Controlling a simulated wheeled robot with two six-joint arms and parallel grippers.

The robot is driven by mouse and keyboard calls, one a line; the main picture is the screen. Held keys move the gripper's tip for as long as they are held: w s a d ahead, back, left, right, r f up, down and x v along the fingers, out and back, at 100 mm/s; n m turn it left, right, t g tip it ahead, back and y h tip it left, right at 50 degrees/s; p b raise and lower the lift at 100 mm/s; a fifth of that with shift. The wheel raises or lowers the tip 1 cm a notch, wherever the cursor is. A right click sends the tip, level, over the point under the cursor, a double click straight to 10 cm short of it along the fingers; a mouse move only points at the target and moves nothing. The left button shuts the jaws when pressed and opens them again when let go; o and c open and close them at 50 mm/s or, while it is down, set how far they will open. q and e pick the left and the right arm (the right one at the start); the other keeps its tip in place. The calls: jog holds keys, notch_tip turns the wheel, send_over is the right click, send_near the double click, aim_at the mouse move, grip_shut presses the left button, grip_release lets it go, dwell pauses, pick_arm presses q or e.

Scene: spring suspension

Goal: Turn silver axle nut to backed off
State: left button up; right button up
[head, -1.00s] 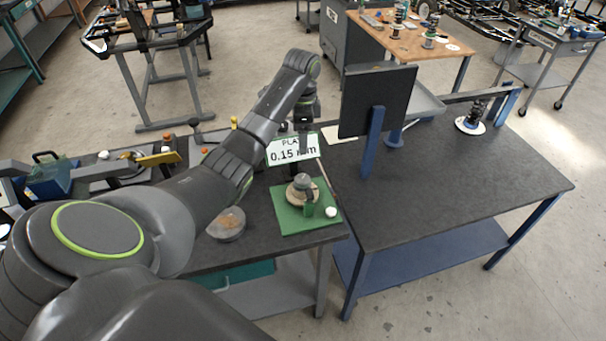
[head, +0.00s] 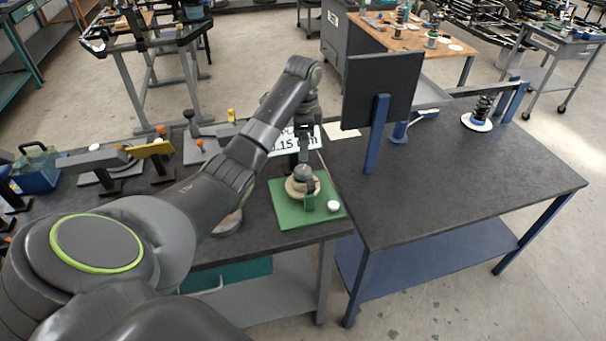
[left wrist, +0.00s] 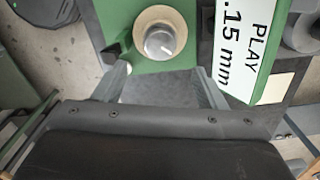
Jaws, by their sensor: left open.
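The silver axle nut (left wrist: 160,42) is a grey round knob with a white line on its top. It sits in the middle of a tan disc (left wrist: 178,17) on a green plate (left wrist: 152,68). In the head view the nut (head: 303,172) stands on the same plate (head: 288,213) near the bench's front edge. My left gripper (left wrist: 165,84) is open, its two fingers apart and nothing visible between them. In the left wrist view the fingertips lie just below the nut, not around it. In the head view the gripper hangs above the nut, partly hidden. My right gripper is not in view.
A white sign (left wrist: 245,45) reading "PLAY" and ".15 mm" stands beside the nut. A dark upright panel (head: 380,88) stands to the right. The right bench (head: 455,175) is largely clear.

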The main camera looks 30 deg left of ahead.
aim_at(303, 169)
pick_arm(q)
notch_tip(303, 169, down, 8)
jog(key=shift+r+p, duration=0.25)
jog(key=shift+p, duration=0.85)
jog(key=shift+f, duration=0.65)
jog(key=c, duration=1)
jog(key=shift+r+n+p, duration=0.25)
jog(key=shift+n+p, duration=0.35)
jog(key=shift+p, duration=0.5)
jog(key=shift+n+p, duration=0.8)
jog(key=shift+p, duration=0.05)
jog(key=n+p, duration=0.2)
jog(key=n, duration=0.1)
jog(key=shift+w+f+n+p, duration=0.1)
jog(key=shift+n+p, duration=0.7)
jog(key=shift+n, duration=0.2)
